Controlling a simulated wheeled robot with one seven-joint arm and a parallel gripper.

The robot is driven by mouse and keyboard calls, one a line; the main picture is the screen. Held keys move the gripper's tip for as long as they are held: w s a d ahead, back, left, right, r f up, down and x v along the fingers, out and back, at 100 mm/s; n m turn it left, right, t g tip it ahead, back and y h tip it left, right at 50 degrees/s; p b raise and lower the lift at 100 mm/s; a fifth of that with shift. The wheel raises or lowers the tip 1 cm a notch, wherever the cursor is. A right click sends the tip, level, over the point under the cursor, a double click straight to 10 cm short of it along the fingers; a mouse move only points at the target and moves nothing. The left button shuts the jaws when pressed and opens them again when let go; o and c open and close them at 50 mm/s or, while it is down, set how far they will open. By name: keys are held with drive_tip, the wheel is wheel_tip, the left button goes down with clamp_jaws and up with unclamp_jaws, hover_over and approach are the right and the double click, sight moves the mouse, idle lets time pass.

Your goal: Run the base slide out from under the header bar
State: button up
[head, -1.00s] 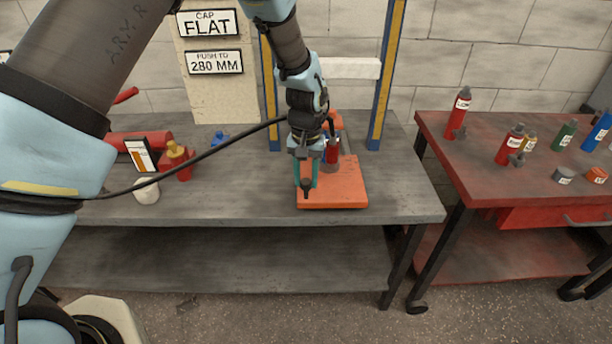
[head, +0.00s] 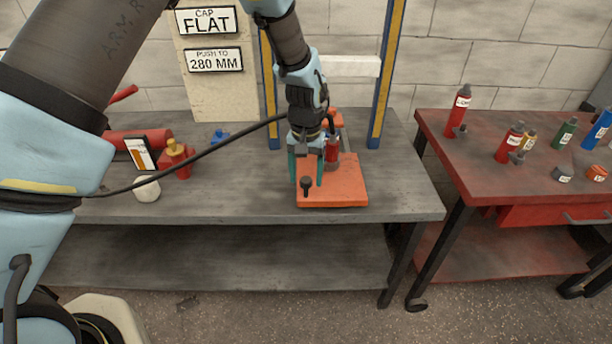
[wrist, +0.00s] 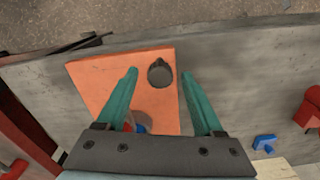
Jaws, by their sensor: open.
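The base slide, an orange plate (head: 345,185), lies on the grey bench with its front part near the bench's front edge. It also shows in the wrist view (wrist: 95,75). A dark knob (head: 306,184) stands at its front left corner. My gripper (head: 307,178) is open just above or around the knob; in the wrist view the knob (wrist: 160,72) appears between the fingertips, with a gap on each side. A red and grey cylinder (head: 332,152) stands on the slide, partly hidden by my gripper. The white header bar (head: 350,67) spans the posts behind.
Blue and yellow posts (head: 387,75) rise at the back of the bench. A red unit with a yellow top (head: 176,158), a white jar (head: 146,190) and a small card stand left. A red cart (head: 480,175) with several bottles stands right. The bench's front left is clear.

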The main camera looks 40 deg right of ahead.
wheel_tip(320, 180, up, 10)
drive_tip(key=b, duration=0.2)
drive_tip(key=shift+r+b, duration=0.25)
drive_tip(key=shift+b, duration=0.05)
drive_tip(key=w+a+r+n, duration=0.2)
drive_tip(key=w+a, duration=0.4)
drive_tip(key=a, duration=0.5)
drive_tip(key=w+a+r+n, duration=0.1)
drive_tip(key=w+a+n, duration=0.1)
drive_tip(key=w+a, duration=0.6)
drive_tip(key=s+a+n, duration=0.2)
drive_tip(key=s+a, duration=0.1)
drive_tip(key=a, duration=1)
drive_tip(key=s+a+n+t, duration=0.1)
drive_tip(key=s+a+n, duration=0.2)
drive_tip(key=a, duration=1.1)
drive_tip(key=shift+s+r+t, duration=0.25)
drive_tip(key=shift+r+t, duration=0.05)
drive_tip(key=shift+r, duration=0.05)
